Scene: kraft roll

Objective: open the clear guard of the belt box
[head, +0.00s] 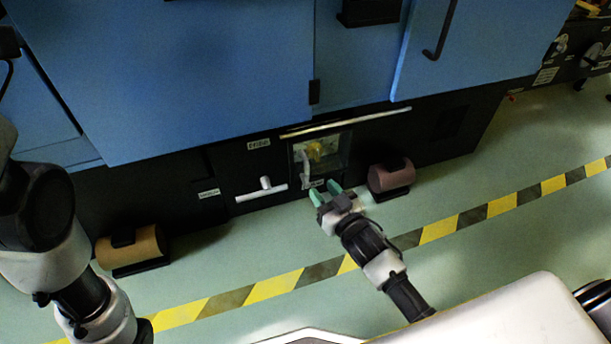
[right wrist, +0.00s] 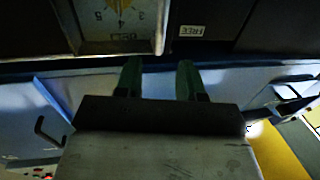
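The belt box, low on the dark base of the machine, has a clear guard (head: 335,150) with a yellow part and a dial behind it. The guard looks shut. A pale upright handle (head: 306,168) is on its left side; in the right wrist view, which is upside down, the handle (right wrist: 160,25) is at the right of the dial panel (right wrist: 105,18). My right gripper (head: 326,194) is just below and in front of the box, apart from the handle. Its green fingers (right wrist: 158,80) are spread with nothing between them. My left arm is at the left edge; its gripper is not visible.
A white T-shaped handle (head: 264,188) is left of the box. Blue doors (head: 190,70) are above.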

